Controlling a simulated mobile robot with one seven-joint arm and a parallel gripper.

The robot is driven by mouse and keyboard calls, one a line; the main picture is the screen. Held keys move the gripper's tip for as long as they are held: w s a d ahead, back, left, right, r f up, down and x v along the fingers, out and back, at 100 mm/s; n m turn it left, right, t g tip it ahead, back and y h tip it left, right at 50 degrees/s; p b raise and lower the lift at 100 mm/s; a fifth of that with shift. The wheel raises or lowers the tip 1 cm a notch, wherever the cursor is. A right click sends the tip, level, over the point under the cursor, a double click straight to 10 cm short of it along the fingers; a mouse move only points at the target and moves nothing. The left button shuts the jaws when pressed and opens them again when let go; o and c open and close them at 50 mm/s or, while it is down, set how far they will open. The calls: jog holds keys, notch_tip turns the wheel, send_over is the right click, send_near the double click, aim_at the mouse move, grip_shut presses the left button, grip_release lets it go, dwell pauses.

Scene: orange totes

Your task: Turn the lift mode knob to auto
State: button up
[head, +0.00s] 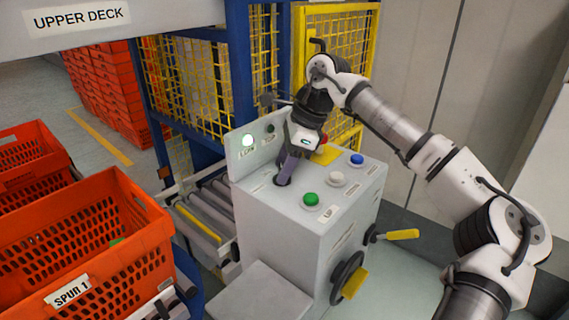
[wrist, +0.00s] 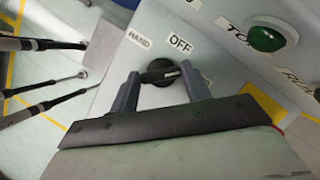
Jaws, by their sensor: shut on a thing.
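The lift mode knob (wrist: 160,73) is a black selector on the grey control box (head: 262,215). My gripper (wrist: 160,80) points down at the panel and is shut on the knob, one finger on each side. The knob's bar lies across between the fingers. A light mark on it faces right, clockwise of the OFF label (wrist: 181,43). The HAND label (wrist: 139,40) is at its upper left. Another label is mostly hidden behind the right finger. In the head view my gripper (head: 284,179) hides most of the knob.
A green button (head: 311,199), a white button (head: 337,178) and a blue button (head: 357,159) sit close by on the panel. A handwheel (head: 347,278) and yellow-handled lever (head: 398,235) stick out from the box. Orange totes (head: 80,245) stand left, past a roller conveyor (head: 205,215).

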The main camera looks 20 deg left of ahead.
jog(key=o, duration=1)
jog(key=shift+c, duration=0.2)
jog(key=v, duration=1.3)
jog(key=shift+d+r+b, duration=0.2)
jog(key=shift+r+b, duration=0.15)
jog(key=shift+w, duration=0.1)
